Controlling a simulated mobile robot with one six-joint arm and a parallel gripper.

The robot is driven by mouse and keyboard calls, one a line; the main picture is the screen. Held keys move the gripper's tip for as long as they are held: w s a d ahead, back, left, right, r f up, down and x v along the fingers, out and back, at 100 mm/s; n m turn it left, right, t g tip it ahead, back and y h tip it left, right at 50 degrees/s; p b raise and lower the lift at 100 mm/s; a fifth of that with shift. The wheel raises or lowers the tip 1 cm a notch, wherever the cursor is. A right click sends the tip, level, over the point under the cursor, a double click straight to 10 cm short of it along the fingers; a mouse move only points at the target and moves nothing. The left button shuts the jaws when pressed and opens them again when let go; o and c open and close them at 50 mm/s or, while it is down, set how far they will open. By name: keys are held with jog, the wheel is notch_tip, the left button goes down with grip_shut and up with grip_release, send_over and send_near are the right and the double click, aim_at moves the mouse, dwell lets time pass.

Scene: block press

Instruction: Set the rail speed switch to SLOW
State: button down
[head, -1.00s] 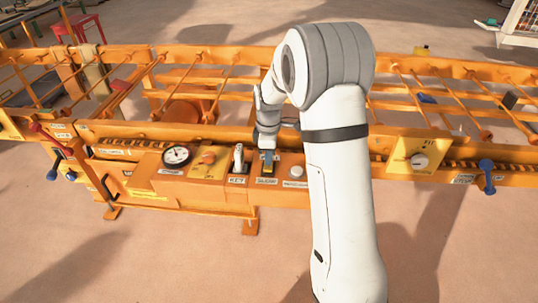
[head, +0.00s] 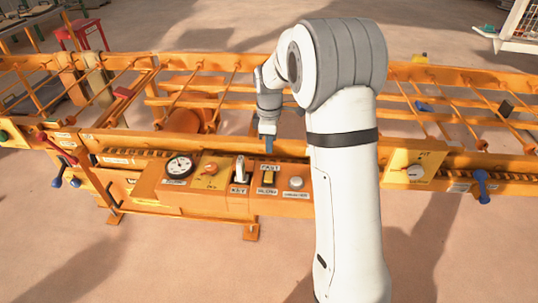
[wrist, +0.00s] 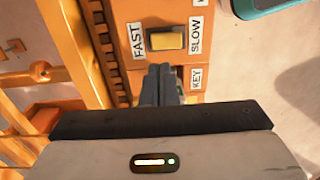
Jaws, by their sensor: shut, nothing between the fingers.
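The rail speed switch is a yellow block in a dark slot (head: 267,178) on the orange control box, between a FAST label above and a SLOW label below. In the head view the yellow part appears to lie toward the SLOW end, with dark slot above it. The wrist view also shows the switch (wrist: 167,40), with FAST on its left and SLOW on its right. My gripper (head: 268,146) is shut and empty, apart from the switch and behind it in the head view. Its fingertips also show in the wrist view (wrist: 160,72), beside the switch.
A KEY switch (head: 239,170) and a round gauge (head: 178,166) sit left of the speed switch. A pale round button (head: 296,183) is close on its right. The orange rail (head: 200,141) runs behind the control box.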

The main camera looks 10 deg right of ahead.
jog(key=r, duration=0.5)
jog(key=shift+w+d+p, duration=0.15)
jog(key=shift+w+p, duration=0.15)
jog(key=shift+w, duration=0.05)
jog(key=shift+f, duration=0.1)
